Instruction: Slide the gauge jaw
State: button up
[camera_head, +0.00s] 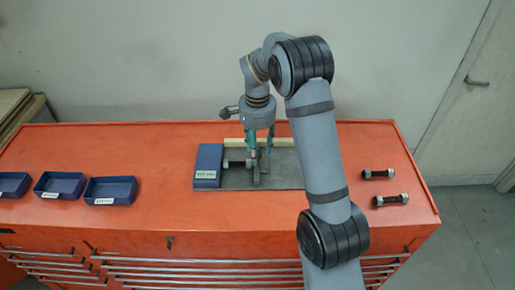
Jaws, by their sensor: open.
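A gauge with a blue block (208,165) at its left end lies on a dark grey plate (282,178) in the middle of the bench. A small dark upright part (257,177), which looks like the gauge jaw, stands on the plate to the right of the block. My gripper and arm hide some of the gauge.
A cream bar (283,142) runs along the back of the plate. Several blue trays (111,191) stand on the orange bench (150,150) at the left. Two bolts (391,200) lie at the right. A wall is close behind the bench.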

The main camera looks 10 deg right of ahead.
jog(key=c, duration=0.3)
jog(key=c, duration=0.8)
dwell(0.3)
